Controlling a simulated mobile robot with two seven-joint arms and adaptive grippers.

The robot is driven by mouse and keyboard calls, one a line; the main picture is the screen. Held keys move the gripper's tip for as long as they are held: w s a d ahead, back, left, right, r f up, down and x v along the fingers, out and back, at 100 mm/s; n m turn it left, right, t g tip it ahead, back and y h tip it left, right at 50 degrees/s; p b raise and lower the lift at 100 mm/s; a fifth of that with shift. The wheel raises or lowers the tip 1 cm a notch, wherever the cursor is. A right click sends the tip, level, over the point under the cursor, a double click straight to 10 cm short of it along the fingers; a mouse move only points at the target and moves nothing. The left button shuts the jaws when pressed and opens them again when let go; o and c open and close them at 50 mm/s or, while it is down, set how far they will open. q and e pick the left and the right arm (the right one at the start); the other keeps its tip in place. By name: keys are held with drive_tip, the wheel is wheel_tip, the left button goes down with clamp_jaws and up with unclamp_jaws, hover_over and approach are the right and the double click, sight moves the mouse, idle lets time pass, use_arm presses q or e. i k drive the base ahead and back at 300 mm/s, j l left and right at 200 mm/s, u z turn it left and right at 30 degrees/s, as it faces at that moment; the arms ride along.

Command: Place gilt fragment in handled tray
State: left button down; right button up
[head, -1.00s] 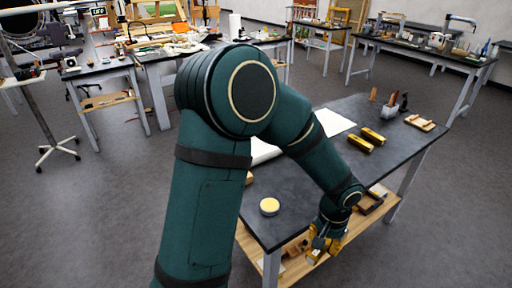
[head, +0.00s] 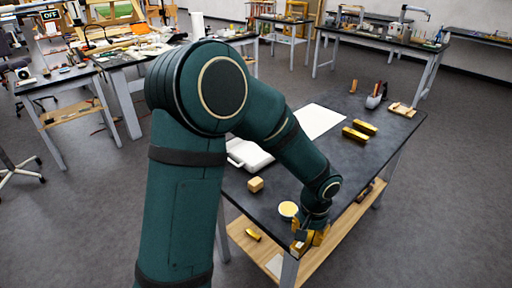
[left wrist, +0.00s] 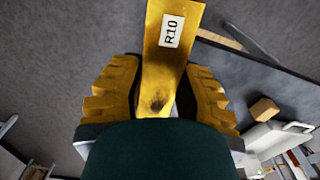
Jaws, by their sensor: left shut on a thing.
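My left gripper (head: 309,238) is at the near corner of the dark table, at the table's edge. In the left wrist view its ridged yellow fingers (left wrist: 160,95) are shut on the gilt fragment (left wrist: 160,68), a flat golden bar with a white "R10" label. In the head view the fragment cannot be told apart from the yellow fingers. The white handled tray (head: 248,154) lies on the table's left side, partly hidden behind my left arm. It also shows at the lower right of the left wrist view (left wrist: 268,138). My right gripper is not in view.
A tan block (head: 256,184) and a round pale-topped container (head: 288,210) stand on the dark table (head: 330,185) between gripper and tray. Two golden bars (head: 355,134) and a white sheet (head: 321,119) lie farther back. A wooden shelf (head: 259,247) is below.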

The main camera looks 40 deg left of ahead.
sight(252, 154)
drive_tip(key=j, duration=0.4)
drive_tip(key=k+j+z, duration=0.1)
drive_tip(key=j, duration=0.35)
drive_tip(key=i+j, duration=0.45)
